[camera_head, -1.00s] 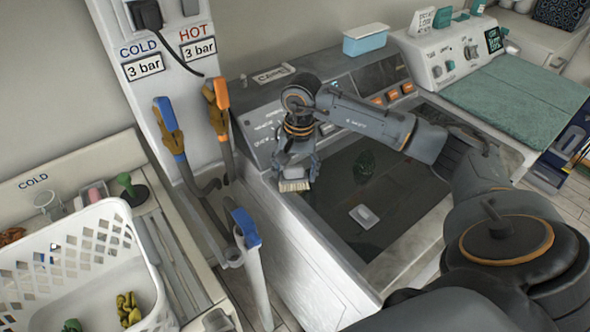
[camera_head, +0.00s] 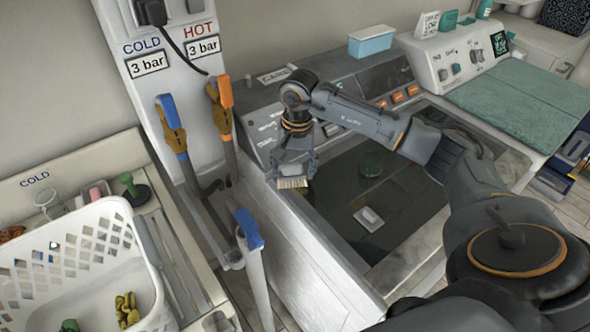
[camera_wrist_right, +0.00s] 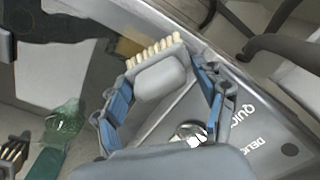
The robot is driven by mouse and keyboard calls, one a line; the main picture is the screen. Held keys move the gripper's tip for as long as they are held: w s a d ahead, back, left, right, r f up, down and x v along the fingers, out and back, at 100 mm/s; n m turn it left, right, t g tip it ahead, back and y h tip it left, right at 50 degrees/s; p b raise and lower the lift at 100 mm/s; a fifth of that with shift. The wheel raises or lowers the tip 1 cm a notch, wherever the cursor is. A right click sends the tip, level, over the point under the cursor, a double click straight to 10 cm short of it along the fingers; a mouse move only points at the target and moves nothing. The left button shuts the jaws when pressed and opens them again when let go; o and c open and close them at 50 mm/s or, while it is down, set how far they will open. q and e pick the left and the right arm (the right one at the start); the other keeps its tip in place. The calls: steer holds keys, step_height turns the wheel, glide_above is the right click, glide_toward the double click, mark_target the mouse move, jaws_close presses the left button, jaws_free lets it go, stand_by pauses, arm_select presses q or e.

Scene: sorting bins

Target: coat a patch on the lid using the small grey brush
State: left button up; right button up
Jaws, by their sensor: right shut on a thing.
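The small grey brush (camera_head: 293,182) has a row of pale bristles. It also shows in the right wrist view (camera_wrist_right: 163,79), lying between the blue-padded fingers. My right gripper (camera_head: 295,168) is shut on it and hangs at the left edge of the machine, bristles facing the front. The dark, glossy panel that looks like the lid (camera_head: 345,187) lies to the gripper's right. I cannot tell whether the bristles touch anything. My left gripper is not in view.
A control panel with orange buttons (camera_head: 398,97) runs behind the lid, with a light-blue box (camera_head: 371,42) on top. A hose stand with a blue tip (camera_head: 247,226) rises close to the machine's left side. A white basket (camera_head: 92,232) stands at the far left.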

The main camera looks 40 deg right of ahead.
steer(key=shift+s+d+f+b, duration=0.15)
steer(key=shift+s+b, duration=0.2)
steer(key=shift+s, duration=1.25)
steer(key=shift+s+b, duration=0.35)
steer(key=shift+s, duration=0.35)
steer(key=shift+w, duration=0.1)
steer(key=shift+w+b, duration=0.5)
steer(key=shift+w, duration=0.7)
steer(key=shift+w+r, duration=0.1)
steer(key=shift+r, duration=0.2)
steer(key=shift+w, duration=0.2)
steer(key=shift+c, duration=0.4)
